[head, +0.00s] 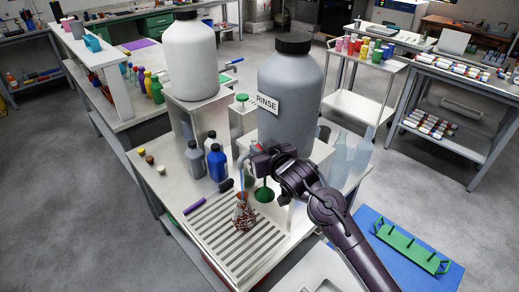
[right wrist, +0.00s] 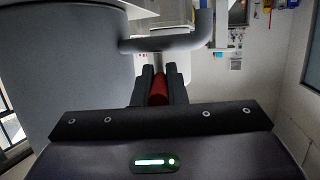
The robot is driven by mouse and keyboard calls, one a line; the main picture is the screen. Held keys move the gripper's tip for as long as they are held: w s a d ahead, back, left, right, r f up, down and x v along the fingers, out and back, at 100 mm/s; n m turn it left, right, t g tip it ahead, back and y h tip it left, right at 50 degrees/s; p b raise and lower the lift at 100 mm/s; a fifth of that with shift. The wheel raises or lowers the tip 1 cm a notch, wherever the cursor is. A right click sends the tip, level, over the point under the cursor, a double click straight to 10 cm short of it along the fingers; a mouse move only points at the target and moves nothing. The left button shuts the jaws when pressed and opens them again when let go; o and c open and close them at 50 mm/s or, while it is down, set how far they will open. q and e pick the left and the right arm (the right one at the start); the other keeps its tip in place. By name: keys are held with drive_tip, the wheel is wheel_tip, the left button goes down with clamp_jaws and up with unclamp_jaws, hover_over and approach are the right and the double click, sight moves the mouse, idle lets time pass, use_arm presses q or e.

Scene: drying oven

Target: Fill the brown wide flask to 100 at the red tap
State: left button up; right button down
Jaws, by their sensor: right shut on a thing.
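The brown flask (head: 243,216) stands upright on the slatted drain tray (head: 225,254), below the grey RINSE tank (head: 290,95). A thin blue streak (head: 242,180) runs down above its neck; I cannot tell whether it is liquid or a tube. The fill level and marks are too small to read. My right gripper (head: 257,166) is at the front of the RINSE tank, above and beside the flask. In the right wrist view, its fingers are shut on the red tap handle (right wrist: 158,92), under a grey pipe (right wrist: 165,42). My left gripper is not in view.
A white tank (head: 190,58) stands on a box at the left. Blue and grey bottles (head: 217,162) stand behind the tray, and a purple-handled brush (head: 208,197) lies at its left edge. A green rack (head: 411,249) lies on a blue mat at the right.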

drive_tip(key=shift+r, duration=0.1)
drive_tip(key=n+y+p, duration=0.1)
drive_tip(key=n+g+y+p, duration=0.1)
drive_tip(key=d+n+g+y+p, duration=0.1)
drive_tip(key=shift+w+y+p, duration=0.3)
drive_tip(key=shift+w+p, duration=0.1)
drive_tip(key=c, duration=1.4)
unclamp_jaws()
drive_tip(key=shift+s, duration=0.1)
